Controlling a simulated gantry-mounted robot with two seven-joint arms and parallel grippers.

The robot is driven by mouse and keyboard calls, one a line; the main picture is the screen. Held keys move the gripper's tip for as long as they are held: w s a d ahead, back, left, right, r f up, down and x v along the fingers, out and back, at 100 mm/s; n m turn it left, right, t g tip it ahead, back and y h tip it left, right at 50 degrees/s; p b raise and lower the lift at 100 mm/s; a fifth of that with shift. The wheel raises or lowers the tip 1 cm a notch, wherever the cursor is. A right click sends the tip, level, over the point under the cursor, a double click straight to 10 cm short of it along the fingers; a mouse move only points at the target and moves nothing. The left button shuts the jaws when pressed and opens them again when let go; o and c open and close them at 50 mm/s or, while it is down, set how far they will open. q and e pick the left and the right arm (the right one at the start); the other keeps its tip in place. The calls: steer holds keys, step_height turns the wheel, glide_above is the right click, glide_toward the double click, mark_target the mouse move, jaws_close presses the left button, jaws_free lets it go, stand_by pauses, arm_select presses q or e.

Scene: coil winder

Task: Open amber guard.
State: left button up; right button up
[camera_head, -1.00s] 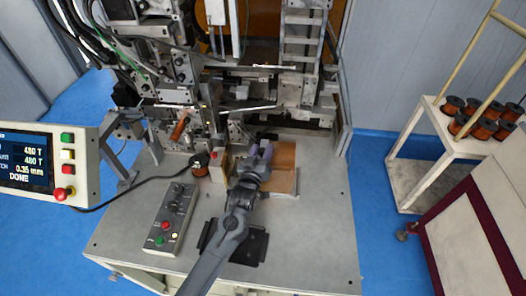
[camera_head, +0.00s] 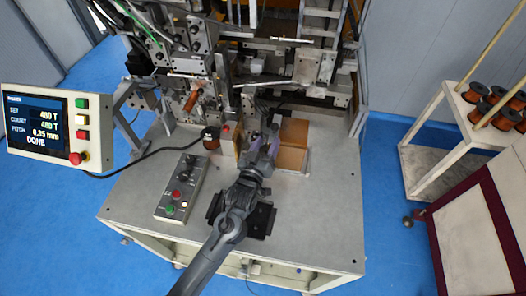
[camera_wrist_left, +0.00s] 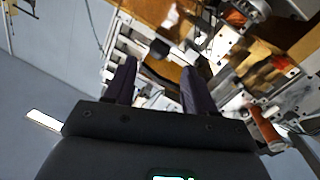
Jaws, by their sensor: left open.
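An amber panel, likely the guard (camera_head: 283,4), shows in part at the top edge of the head view, behind the machine's metal frame; most of it is cut off or hidden. In the left wrist view an amber surface (camera_wrist_left: 185,28) lies beyond my fingers, but I cannot tell whether it is the same panel. My left gripper (camera_head: 264,143) is open and empty, low over the table in front of the machine. Its two dark purple fingers (camera_wrist_left: 160,88) stand apart in the wrist view. It is well apart from the amber panel in the head view. My right gripper is not in view.
A brown open box (camera_head: 293,132) is right beside my gripper. The screen (camera_head: 45,130) reads DONE. A cart with several copper spools (camera_head: 505,120) stands right. The table's front right is clear.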

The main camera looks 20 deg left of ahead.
arm_select(q)
steer(key=shift+s+d, duration=0.1)
steer(key=shift+s, duration=1.3)
steer(key=s+f+g, duration=0.1)
steer(key=s+f, duration=0.2)
steer(key=s, duration=0.1)
steer(key=s+a+f+m+g, duration=0.1)
steer(key=s+f+g, duration=0.1)
steer(key=s+f, duration=0.2)
steer(key=s+a+f+m+g+h, duration=0.1)
steer(key=s+f, duration=0.2)
steer(key=s, duration=0.3)
steer(key=shift+f+g, duration=0.15)
steer(key=shift+g, duration=0.15)
steer(key=s+g, duration=0.1)
steer(key=s, duration=0.1)
steer(key=s+m+g, duration=0.1)
steer(key=s, duration=0.1)
steer(key=s+f+g, duration=0.1)
steer(key=s, duration=0.1)
steer(key=shift+s+d+m+h, duration=0.15)
steer(key=shift+s+m+h, duration=0.15)
steer(key=shift+h, duration=0.1)
steer(key=s+m+g, duration=0.3)
steer(key=s+g, duration=0.4)
steer(key=s, duration=0.4)
step_height(320, 180, up, 16)
steer(key=p, duration=1.5)
steer(key=shift+w, duration=0.25)
